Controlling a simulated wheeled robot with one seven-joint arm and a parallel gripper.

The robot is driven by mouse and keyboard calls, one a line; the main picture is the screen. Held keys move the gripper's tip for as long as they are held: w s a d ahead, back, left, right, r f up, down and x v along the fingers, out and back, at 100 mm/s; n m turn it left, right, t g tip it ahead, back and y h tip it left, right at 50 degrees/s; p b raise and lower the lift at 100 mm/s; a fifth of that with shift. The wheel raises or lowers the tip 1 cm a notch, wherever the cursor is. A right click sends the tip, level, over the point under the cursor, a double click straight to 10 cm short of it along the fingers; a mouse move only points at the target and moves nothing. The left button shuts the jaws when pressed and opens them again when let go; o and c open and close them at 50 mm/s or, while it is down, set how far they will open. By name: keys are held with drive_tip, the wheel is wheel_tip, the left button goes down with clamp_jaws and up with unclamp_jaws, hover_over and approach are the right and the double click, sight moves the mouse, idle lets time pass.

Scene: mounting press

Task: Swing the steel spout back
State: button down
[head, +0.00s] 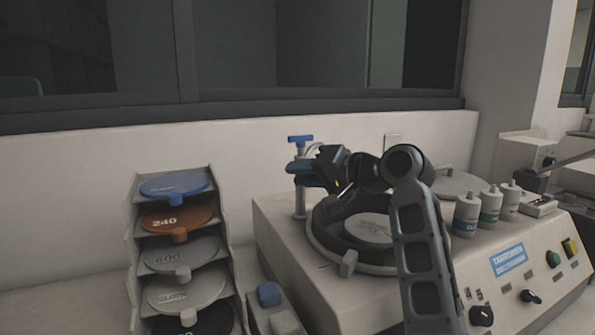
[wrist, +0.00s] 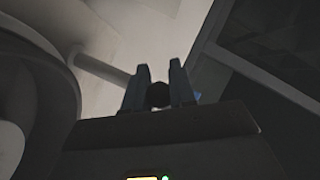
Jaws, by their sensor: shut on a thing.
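The steel spout's upright post (head: 300,204) stands at the back left of the grinding machine, with a blue tap handle (head: 300,139) on top. My gripper (head: 302,167) is at the post, just below the handle, and hides much of the spout there. In the wrist view my gripper's two fingers (wrist: 158,82) are shut on a dark round part (wrist: 158,96), which I take to be part of the spout.
The round grinding bowl (head: 325,243) lies below my arm. White bottles (head: 466,214) stand to the right, above the control panel (head: 530,285). A rack of labelled discs (head: 133,235) stands at the left. The wall and window are close behind.

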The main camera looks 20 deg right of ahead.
drive_tip(key=shift+d+n+g+y, duration=0.15)
drive_tip(key=shift+n+g+y, duration=0.15)
drive_tip(key=c, duration=0.9)
unclamp_jaws()
drive_tip(key=shift+c, duration=0.2)
drive_tip(key=b+v, duration=0.1)
drive_tip(key=v, duration=0.6)
drive_tip(key=shift+s+d, duration=0.2)
drive_tip(key=shift+s, duration=0.2)
drive_tip(key=shift+d, duration=0.1)
